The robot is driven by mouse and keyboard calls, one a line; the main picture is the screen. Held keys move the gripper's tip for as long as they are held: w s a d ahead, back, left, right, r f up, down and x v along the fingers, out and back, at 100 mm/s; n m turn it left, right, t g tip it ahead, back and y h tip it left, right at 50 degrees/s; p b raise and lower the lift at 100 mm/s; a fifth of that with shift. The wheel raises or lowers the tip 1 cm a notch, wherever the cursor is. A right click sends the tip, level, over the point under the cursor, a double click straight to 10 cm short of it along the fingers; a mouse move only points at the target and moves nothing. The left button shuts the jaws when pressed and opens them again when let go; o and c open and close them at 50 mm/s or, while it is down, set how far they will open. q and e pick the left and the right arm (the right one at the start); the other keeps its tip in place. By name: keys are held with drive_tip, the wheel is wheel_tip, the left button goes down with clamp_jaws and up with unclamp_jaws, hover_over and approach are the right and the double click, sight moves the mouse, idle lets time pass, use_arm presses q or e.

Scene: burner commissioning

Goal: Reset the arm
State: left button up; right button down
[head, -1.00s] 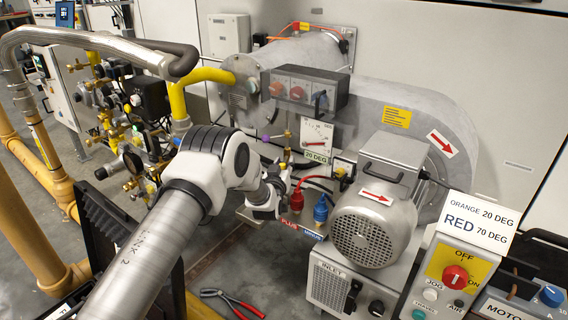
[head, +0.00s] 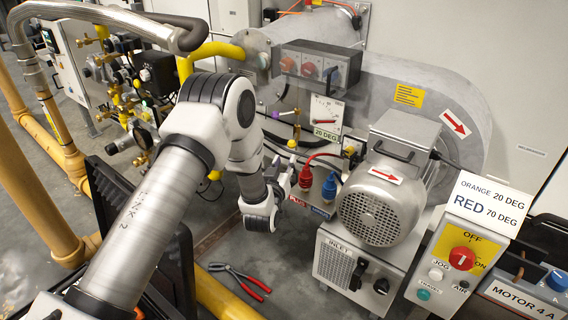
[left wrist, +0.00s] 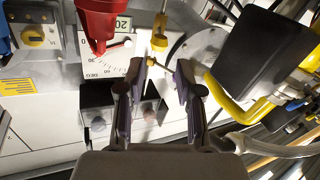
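My left arm comes in from the left in the head view, bent at a white elbow. Its gripper (head: 288,168) is in front of the burner unit, just left of the red plug (head: 305,178). In the left wrist view the two dark fingers (left wrist: 157,75) stand apart with nothing between them. A small yellow-handled fitting (left wrist: 159,38) shows beyond the fingertips, and I cannot tell how close it is. The red plug (left wrist: 98,18) and the dial gauge (left wrist: 112,62) are to the left of the fingers there. My right gripper is not in view.
The blue plug (head: 329,186), motor (head: 372,215) and control box (head: 455,262) stand to the right. Yellow pipes and valves (head: 118,90) crowd the left. Red-handled pliers (head: 240,282) lie on the floor below the gripper. The floor around them is clear.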

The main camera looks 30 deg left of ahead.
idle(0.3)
use_arm(q)
drive_tip(key=s+d+f+m+g+h, duration=0.15)
drive_tip(key=s+d+f+g, duration=0.25)
drive_tip(key=s+f, duration=0.65)
drive_tip(key=s+d+f+m+g+h, duration=0.1)
drive_tip(key=s+d+f+g+h, duration=0.2)
drive_tip(key=s+f, duration=0.7)
drive_tip(key=s+d+f+m+g, duration=0.15)
drive_tip(key=s+g, duration=0.35)
drive_tip(key=s, duration=0.6)
drive_tip(key=s+d+f+m+g, duration=0.1)
drive_tip(key=s+d+f+g, duration=0.3)
drive_tip(key=s, duration=0.7)
wheel_tip(320, 180, up, 38)
drive_tip(key=a+g+p, duration=0.1)
drive_tip(key=a+p, duration=0.1)
drive_tip(key=p, duration=3.4)
drive_tip(key=shift+a+f+p, duration=0.2)
drive_tip(key=shift+p, duration=0.15)
drive_tip(key=shift+s, duration=0.1)
